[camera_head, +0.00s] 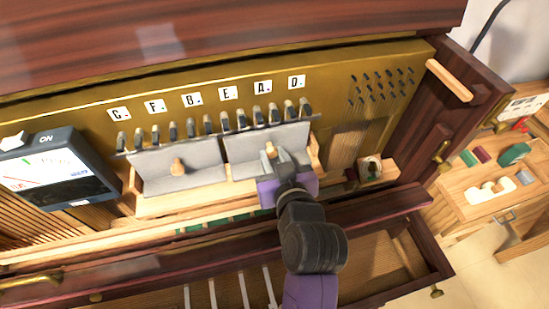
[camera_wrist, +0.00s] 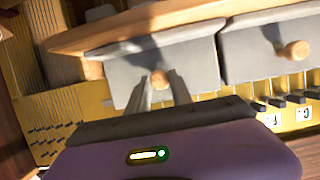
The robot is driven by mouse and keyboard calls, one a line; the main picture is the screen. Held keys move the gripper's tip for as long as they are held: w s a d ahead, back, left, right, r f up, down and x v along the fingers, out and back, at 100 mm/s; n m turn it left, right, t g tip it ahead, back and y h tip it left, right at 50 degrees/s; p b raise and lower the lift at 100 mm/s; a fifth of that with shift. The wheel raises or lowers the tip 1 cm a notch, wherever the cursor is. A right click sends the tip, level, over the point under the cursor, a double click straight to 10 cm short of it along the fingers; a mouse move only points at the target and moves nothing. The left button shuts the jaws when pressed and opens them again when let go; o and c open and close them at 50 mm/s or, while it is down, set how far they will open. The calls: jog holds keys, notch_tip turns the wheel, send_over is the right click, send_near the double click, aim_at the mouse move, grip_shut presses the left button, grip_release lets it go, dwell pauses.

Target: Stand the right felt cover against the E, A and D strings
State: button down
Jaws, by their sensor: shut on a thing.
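The right felt cover (camera_head: 244,149) is a grey panel with a wooden knob (camera_wrist: 158,79). It stands tilted back against the row of dark pegs under the E, A and D labels (camera_head: 262,86), its lower edge by the wooden ledge. My gripper (camera_head: 272,150) is in front of it, with its fingers shut on the knob. In the wrist view the right cover (camera_wrist: 190,62) fills the middle, with my gripper's fingers (camera_wrist: 160,78) on either side of its knob. The fingers and wrist hide part of the cover's lower right in the head view.
The left felt cover (camera_head: 205,158), with its own knob (camera_head: 177,167), leans similarly just to the left. A wooden ledge (camera_head: 160,206) runs below both. A meter box (camera_head: 55,168) stands at far left. A small wooden block with a round fitting (camera_head: 371,168) sits to the right.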

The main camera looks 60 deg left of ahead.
jog(key=shift+w+a, duration=0.1)
jog(key=shift+a, duration=0.3)
jog(key=c, duration=1.1)
grip_release()
jog(key=shift+o, duration=0.2)
jog(key=f+p+v, duration=0.1)
jog(key=p+v, duration=0.1)
jog(key=v, duration=0.6)
jog(key=shift+d+p, duration=0.3)
jog(key=shift+p, duration=0.05)
jog(key=shift+r, duration=0.1)
